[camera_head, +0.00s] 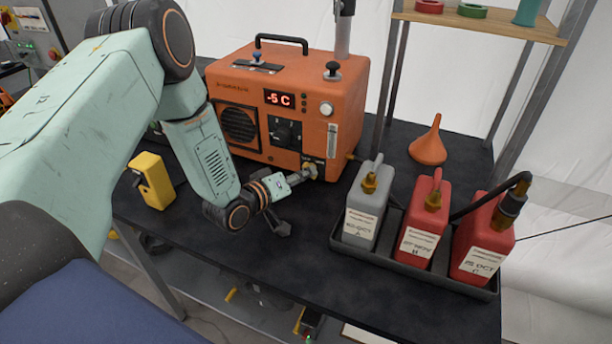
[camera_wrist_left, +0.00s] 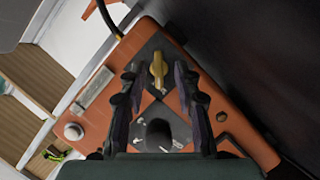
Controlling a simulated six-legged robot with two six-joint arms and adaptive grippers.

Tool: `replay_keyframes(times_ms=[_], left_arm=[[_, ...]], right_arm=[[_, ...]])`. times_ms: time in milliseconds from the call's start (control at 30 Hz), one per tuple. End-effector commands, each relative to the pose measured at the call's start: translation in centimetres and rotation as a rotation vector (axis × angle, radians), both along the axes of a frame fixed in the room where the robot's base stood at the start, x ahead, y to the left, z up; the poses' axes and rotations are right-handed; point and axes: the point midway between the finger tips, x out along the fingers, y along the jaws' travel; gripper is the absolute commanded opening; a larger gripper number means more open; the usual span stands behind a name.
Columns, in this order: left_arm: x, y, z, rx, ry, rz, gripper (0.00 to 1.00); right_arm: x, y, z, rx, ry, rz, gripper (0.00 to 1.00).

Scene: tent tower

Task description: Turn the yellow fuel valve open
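The yellow fuel valve (camera_head: 309,169) is on the lower right front of the orange heater (camera_head: 345,115). In the left wrist view the valve handle (camera_wrist_left: 158,69) lies lengthwise up and down the picture on a dark diamond-shaped plate. My left gripper (camera_head: 298,178) reaches in from the left and faces the valve. In the wrist view my left gripper (camera_wrist_left: 157,82) is open, with one dark finger on each side of the handle and gaps between. I cannot tell how deep the fingers reach around it. My right gripper is in neither view.
The heater display (camera_head: 279,98) reads -5 C. A black tray (camera_head: 400,266) holds a grey can (camera_head: 364,207) and two red cans (camera_head: 424,225) right of the heater. An orange funnel (camera_head: 429,146) stands behind. A yellow device (camera_head: 152,181) stands left. The front tabletop is mostly clear.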

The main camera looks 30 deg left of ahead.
Motion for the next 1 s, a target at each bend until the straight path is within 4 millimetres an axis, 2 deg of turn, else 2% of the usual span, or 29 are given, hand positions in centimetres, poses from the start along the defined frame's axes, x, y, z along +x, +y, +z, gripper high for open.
replay_keyframes(times_ms=[200, 467, 833, 1000], left_arm=[[1.4, -0.4, -0.3, 0.0, -0.001, -0.001, 0.32], [1.7, -0.5, -0.3, -0.002, 0.0, 0.0, 0.31], [1.6, -0.4, -0.3, -0.002, 0.0, 0.001, 0.0], [1.6, -0.4, -0.3, -0.001, 0.0, 0.0, 0.0]], right_arm=[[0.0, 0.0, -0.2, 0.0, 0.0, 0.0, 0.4], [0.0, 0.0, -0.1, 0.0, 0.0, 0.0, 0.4], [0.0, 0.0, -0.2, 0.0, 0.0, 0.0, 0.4], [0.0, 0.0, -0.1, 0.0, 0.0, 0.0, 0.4]])
